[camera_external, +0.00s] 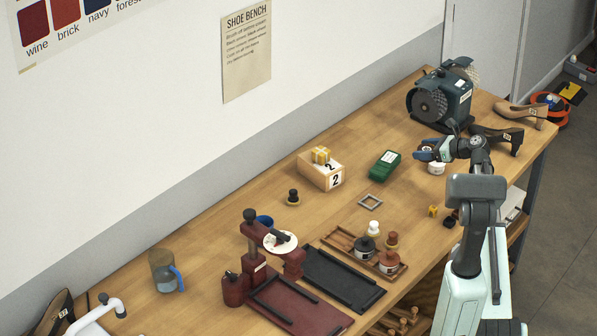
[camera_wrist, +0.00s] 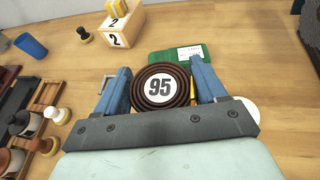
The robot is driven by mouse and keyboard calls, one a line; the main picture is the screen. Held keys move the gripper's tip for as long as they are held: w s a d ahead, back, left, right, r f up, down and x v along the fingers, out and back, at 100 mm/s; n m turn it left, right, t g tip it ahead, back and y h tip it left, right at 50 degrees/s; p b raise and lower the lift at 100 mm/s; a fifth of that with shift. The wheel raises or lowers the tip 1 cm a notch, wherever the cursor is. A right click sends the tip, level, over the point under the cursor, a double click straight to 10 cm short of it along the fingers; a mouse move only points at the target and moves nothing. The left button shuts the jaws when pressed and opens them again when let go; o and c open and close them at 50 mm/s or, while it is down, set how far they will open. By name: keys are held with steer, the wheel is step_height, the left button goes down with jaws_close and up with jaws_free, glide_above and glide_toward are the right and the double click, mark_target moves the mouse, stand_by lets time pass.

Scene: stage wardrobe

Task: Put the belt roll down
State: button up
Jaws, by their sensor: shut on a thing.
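The belt roll (camera_wrist: 160,88) is a dark brown coil with a white round label reading 95. In the wrist view it sits between the two blue fingers of my gripper (camera_wrist: 162,85), which is shut on it. In the external view my gripper (camera_external: 428,150) is at the right part of the bench, just above a white round object (camera_external: 437,168) and right of a green box (camera_external: 384,165). It appears raised over the bench top. The roll is mostly hidden there by the fingers.
A wooden box marked 2 (camera_external: 320,172) stands left of the green box, with a grey square frame (camera_external: 370,202) in front. A bottle tray (camera_external: 364,255) is nearer. Bare bench (camera_external: 330,215) shows between.

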mark_target(421, 188)
steer(key=shift+f, duration=6.65)
steer(key=shift+f, duration=0.15)
steer(key=o, duration=1.1)
steer(key=v, duration=1.2)
